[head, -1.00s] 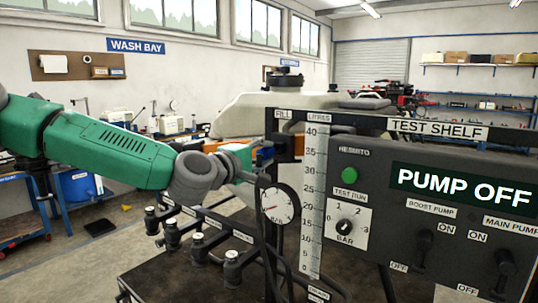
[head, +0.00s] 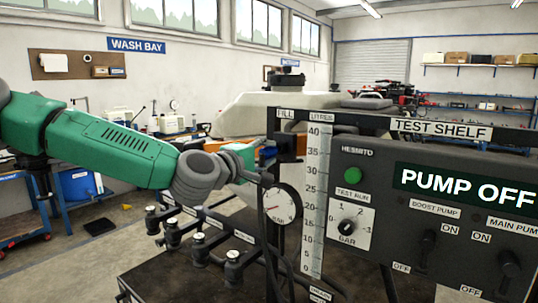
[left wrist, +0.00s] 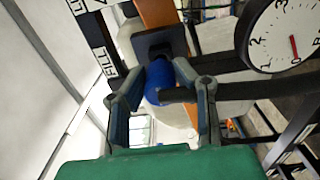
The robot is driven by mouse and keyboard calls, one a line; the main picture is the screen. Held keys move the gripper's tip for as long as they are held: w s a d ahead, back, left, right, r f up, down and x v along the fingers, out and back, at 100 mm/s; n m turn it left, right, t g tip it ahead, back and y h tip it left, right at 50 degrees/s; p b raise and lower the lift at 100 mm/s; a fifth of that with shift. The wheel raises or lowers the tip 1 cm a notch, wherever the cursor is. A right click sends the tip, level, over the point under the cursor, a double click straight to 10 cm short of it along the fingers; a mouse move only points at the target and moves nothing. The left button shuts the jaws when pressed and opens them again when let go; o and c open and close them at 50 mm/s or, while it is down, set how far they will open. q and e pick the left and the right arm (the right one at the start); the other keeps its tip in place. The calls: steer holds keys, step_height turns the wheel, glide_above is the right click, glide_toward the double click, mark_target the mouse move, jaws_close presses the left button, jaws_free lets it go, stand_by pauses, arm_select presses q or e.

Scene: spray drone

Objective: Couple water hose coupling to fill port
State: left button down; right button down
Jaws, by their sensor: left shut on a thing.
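My left gripper (head: 256,163) reaches in from the left beside the test rig's upright, partly hidden by its own wrist. In the left wrist view its two fingers (left wrist: 165,95) are shut on the blue water hose coupling (left wrist: 158,78). The coupling's end faces a dark square block (left wrist: 160,42) near the FILL label, which looks like the fill port. They overlap in this view, and I cannot tell whether they are joined. In the head view a dark fitting (head: 287,147) sits under the FILL label (head: 285,114). My right gripper is out of view.
A pressure gauge (head: 280,204) stands close below my left gripper. The litre scale (head: 314,200) and the control panel (head: 440,215) reading PUMP OFF are to the right. Several black valves (head: 198,246) line the bench at lower left. A white tank is behind.

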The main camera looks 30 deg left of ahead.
arm_select(q)
steer(key=shift+d+r, duration=0.15)
steer(key=shift+d, duration=0.5)
steer(key=shift+w+a, duration=0.1)
steer(key=shift+a, duration=0.55)
steer(key=shift+w+a+f, duration=0.15)
steer(key=shift+w+f, duration=0.05)
steer(key=shift+f, duration=0.05)
steer(key=shift+w+d+r+b, duration=0.1)
steer(key=shift+w+d+b, duration=0.15)
steer(key=shift+d+b, duration=0.1)
steer(key=shift+s+d+r, duration=0.1)
steer(key=shift+s+d, duration=0.05)
steer(key=shift+d, duration=0.15)
steer(key=shift+s+a, duration=0.15)
steer(key=shift+a, duration=0.4)
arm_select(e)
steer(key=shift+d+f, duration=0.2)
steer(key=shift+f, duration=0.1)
arm_select(q)
steer(key=shift+d, duration=0.3)
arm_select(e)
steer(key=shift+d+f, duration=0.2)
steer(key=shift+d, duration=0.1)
arm_select(q)
steer(key=shift+a, duration=0.35)
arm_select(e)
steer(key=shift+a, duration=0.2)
